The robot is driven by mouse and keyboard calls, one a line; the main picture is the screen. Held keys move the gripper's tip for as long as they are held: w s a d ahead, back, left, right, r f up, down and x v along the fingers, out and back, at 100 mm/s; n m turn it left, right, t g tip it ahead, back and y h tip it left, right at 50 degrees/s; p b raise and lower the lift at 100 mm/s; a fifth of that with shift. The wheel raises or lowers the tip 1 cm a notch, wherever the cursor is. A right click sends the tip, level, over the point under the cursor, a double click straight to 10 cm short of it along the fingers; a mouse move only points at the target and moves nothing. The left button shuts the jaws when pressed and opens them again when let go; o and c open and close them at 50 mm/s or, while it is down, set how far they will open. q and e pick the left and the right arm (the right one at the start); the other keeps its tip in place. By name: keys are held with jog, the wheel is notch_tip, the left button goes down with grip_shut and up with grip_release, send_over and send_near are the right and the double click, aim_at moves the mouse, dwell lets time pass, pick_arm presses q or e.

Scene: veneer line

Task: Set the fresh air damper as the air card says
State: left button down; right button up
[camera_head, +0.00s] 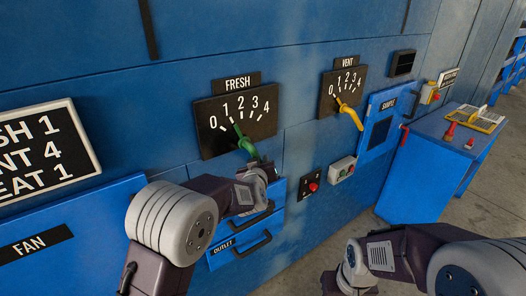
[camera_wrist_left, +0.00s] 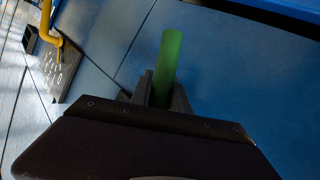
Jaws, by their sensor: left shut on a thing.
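The FRESH dial (camera_head: 209,139) is a black plate marked 0 to 4, with a green handle (camera_head: 247,146) at its pivot. The green pointer tip leans up and left, close to the 1 tick. My left gripper (camera_head: 264,171) is shut on the green handle, which stands between the fingers in the left wrist view (camera_wrist_left: 166,62). The air card (camera_head: 46,152) is partly cut off at the left edge; its lines end in "SH 1", "NT 4" and "EAT 1". My right arm is at the lower right; its fingers do not show.
The VENT dial (camera_head: 328,106) has a yellow handle (camera_head: 352,117), pointer near the low numbers. A blue bench (camera_head: 420,175) stands right, a FAN panel (camera_head: 70,270) lower left.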

pick_arm(q)
jog(key=c, duration=1.5)
grip_release()
jog(key=shift+c, duration=0.2)
jog(key=v, duration=0.9)
jog(key=shift+b, duration=0.45)
jog(key=s+a+f+m+g+p, duration=0.1)
jog(key=s+a+f+m+g, duration=0.1)
jog(key=s+a+f+g, duration=0.85)
jog(key=s+f, duration=0.2)
jog(key=s, duration=0.4)
jog(key=s+a+f+g+y+p, duration=0.1)
jog(key=s+a+f+g, duration=0.2)
jog(key=s, duration=0.7)
notch_tip(320, 180, down, 2)
jog(key=shift+s+a+f+m, duration=0.1)
jog(key=shift+s+a+m, duration=0.2)
jog(key=shift+a, duration=0.5)
